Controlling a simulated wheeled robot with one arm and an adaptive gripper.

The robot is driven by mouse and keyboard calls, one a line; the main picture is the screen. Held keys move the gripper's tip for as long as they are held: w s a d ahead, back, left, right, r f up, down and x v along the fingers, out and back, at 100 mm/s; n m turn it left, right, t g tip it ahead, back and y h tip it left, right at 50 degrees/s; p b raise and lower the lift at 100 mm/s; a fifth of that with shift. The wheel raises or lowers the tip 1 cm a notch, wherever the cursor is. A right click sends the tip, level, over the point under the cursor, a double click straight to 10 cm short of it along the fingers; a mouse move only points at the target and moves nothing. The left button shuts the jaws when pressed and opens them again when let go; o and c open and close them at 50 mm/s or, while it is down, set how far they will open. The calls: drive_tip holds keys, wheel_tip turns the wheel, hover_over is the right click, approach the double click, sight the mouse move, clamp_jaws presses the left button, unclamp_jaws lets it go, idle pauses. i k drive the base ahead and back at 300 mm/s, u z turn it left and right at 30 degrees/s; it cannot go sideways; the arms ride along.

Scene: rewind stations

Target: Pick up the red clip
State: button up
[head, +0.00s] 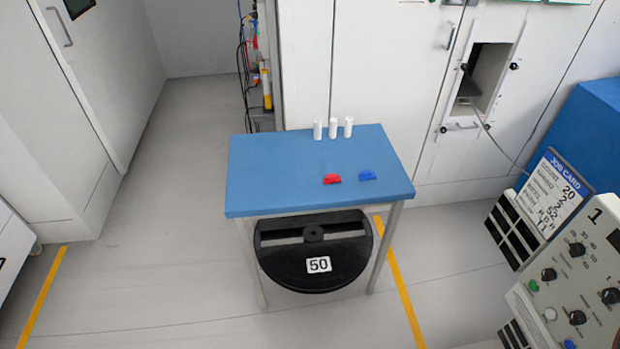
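The red clip (332,179) lies on the blue tabletop (270,185) of a small table, right of its middle and towards the front edge. A blue clip (367,175) lies just to its right, with a small gap between them. Nothing covers the red clip. My gripper does not show in the head view.
Three white cylinders (333,128) stand at the table's back edge. A black reel marked 50 (315,262) is under the table. A control panel (575,285) and a job card (555,190) stand at the right. Floor is clear in front and left.

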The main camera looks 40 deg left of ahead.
sight(332, 177)
drive_tip(key=u, duration=3.05)
drive_tip(key=i, duration=3.25)
drive_tip(key=z, duration=3.4)
drive_tip(key=i, duration=0.5)
drive_tip(key=u, duration=0.05)
